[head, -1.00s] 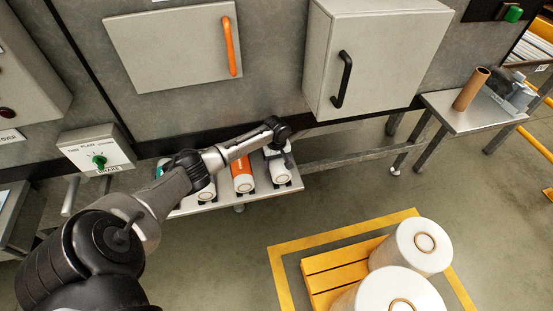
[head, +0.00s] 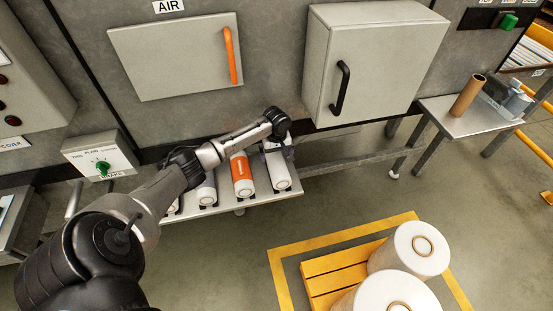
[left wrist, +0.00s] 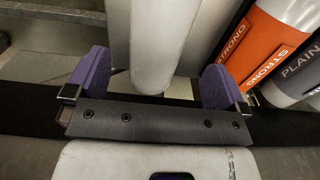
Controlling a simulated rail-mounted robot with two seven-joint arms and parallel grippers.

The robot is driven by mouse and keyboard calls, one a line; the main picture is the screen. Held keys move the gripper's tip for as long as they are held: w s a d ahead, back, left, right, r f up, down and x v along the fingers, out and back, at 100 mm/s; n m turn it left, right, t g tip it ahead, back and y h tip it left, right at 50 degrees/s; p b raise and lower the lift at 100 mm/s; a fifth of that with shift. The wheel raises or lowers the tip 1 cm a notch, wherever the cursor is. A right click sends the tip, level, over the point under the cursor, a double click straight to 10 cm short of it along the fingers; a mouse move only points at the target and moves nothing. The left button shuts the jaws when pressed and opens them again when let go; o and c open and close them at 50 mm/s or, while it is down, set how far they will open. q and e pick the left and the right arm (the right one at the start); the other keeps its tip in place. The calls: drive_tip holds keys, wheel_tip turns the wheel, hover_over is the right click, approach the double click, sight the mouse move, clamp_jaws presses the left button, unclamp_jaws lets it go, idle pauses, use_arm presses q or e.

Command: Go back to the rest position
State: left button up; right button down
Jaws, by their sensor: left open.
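My left arm reaches in from the left in the head view, over a low shelf (head: 225,206) against the machine. My left gripper (head: 278,143) is at the far end of the rightmost white roll (head: 279,173), partly hidden by its own wrist. In the left wrist view the gripper (left wrist: 155,82) is open, with its purple pads apart. A white roll (left wrist: 158,50) shows between the pads, with a visible space on either side. My right gripper is not in view.
An orange-banded roll (head: 242,175) and other rolls lie left of it on the shelf. A grey cabinet (head: 385,50) with a black handle overhangs to the right. A yellow pallet (head: 325,275) bears large white rolls. The floor between is clear.

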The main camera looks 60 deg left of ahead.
use_arm(q)
wheel_tip(320, 180, up, 6)
drive_tip(key=shift+f+p, duration=0.2)
drive_tip(key=shift+p, duration=0.4)
drive_tip(key=shift+r, duration=0.7)
